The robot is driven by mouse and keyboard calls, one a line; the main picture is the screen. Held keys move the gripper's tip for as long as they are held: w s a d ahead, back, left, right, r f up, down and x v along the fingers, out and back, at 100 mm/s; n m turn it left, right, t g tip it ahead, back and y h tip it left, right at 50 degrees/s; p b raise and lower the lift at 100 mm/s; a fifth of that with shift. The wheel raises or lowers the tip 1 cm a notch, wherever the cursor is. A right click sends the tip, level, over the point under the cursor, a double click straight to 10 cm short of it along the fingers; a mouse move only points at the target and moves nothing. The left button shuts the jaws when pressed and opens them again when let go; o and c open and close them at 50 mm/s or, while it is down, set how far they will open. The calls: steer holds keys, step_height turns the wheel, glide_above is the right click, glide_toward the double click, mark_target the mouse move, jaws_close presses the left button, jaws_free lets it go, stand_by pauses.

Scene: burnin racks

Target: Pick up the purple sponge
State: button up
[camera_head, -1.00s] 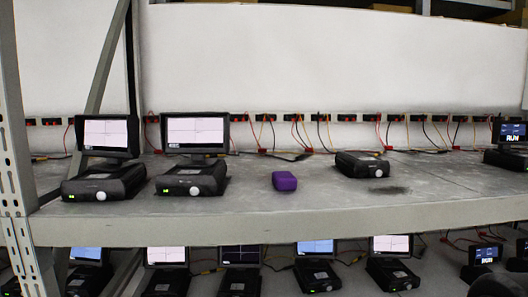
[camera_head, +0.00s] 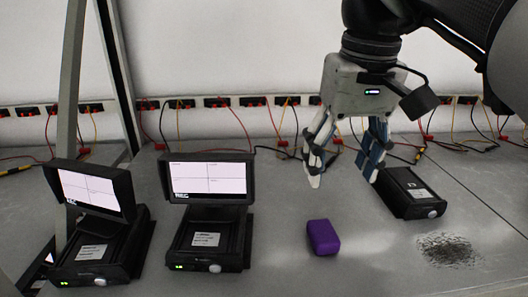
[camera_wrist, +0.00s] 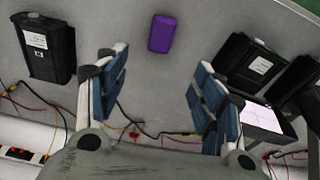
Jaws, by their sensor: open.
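The purple sponge (camera_head: 323,237) is a small rounded block lying on the grey shelf (camera_head: 290,270). It also shows in the wrist view (camera_wrist: 162,34), at the top centre, beyond the fingertips and between their lines. My gripper (camera_head: 342,180) is open and empty. In the head view it hangs above the shelf, behind and a little above the sponge, and apart from it. In the wrist view both blue-padded fingers (camera_wrist: 158,65) are spread wide with nothing between them.
Two black devices with lit screens (camera_head: 208,180) (camera_head: 92,190) stand left of the sponge. A black box without a screen (camera_head: 411,192) sits to the right, close to my gripper. A dark rough patch (camera_head: 448,249) marks the shelf. Cables and sockets (camera_head: 255,101) run along the back wall.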

glide_above(324, 231)
steer(key=f, duration=0.4)
steer(key=f+b, duration=0.1)
steer(key=f, duration=0.3)
steer(key=shift+s+f, duration=0.2)
steer(key=shift+f, duration=0.15)
step_height(324, 231, down, 5)
steer(key=shift+f, duration=0.2)
steer(key=shift+w+f, duration=0.2)
steer(key=shift+f, duration=0.25)
steer(key=shift+c, duration=0.6)
steer(key=c, duration=0.9)
steer(key=shift+o, duration=0.2)
steer(key=shift+r, duration=0.1)
step_height(324, 231, up, 20)
steer(key=p, duration=0.3)
